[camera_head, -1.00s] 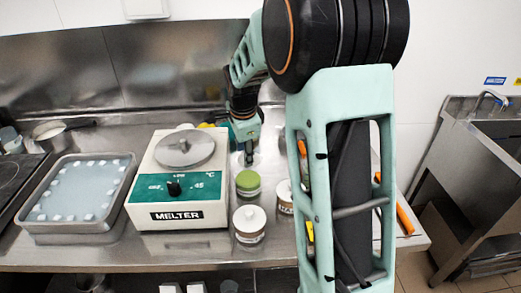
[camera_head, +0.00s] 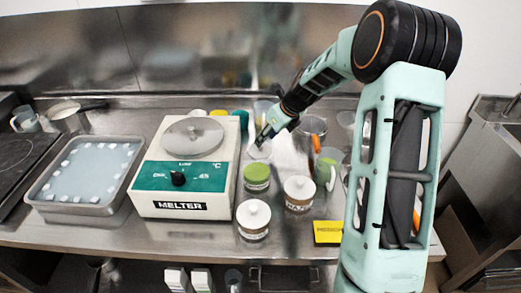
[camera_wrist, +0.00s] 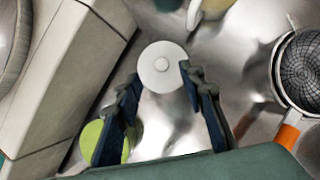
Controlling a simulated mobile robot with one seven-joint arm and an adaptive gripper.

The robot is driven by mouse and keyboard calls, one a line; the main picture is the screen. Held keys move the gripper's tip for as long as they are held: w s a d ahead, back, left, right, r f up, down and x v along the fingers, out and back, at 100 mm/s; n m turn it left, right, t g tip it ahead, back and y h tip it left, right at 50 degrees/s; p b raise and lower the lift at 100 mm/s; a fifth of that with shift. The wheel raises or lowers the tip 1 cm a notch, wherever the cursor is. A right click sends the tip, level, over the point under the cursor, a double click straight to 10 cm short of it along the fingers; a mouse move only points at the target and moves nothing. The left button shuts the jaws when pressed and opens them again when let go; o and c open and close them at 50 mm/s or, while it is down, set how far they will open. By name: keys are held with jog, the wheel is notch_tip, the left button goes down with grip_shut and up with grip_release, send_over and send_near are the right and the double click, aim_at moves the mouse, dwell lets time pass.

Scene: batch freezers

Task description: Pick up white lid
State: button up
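A round white lid (camera_wrist: 162,67) with a small central knob lies just ahead of my gripper (camera_wrist: 160,84) in the wrist view. The fingers are open, one towards each side of the lid, and I see nothing held. In the head view my gripper (camera_head: 263,139) is behind the green-lidded jar (camera_head: 257,178), over a pale round thing (camera_head: 259,151) that looks like the same lid. Whether it sits on a jar or on the counter I cannot tell. Two other white-lidded jars, one in front (camera_head: 253,216) and one to the right (camera_head: 299,189), stand nearer.
The melter (camera_head: 182,175) stands close left of the jars, and its side (camera_wrist: 75,75) fills the wrist view's left. A strainer (camera_wrist: 302,68) with an orange handle is at the right. A tray (camera_head: 45,195) is at far left.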

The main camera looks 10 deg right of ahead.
aim_at(260, 148)
jog(key=shift+p+x, duration=0.4)
jog(key=shift+x, duration=2.2)
jog(key=shift+d, duration=0.1)
jog(key=c, duration=0.9)
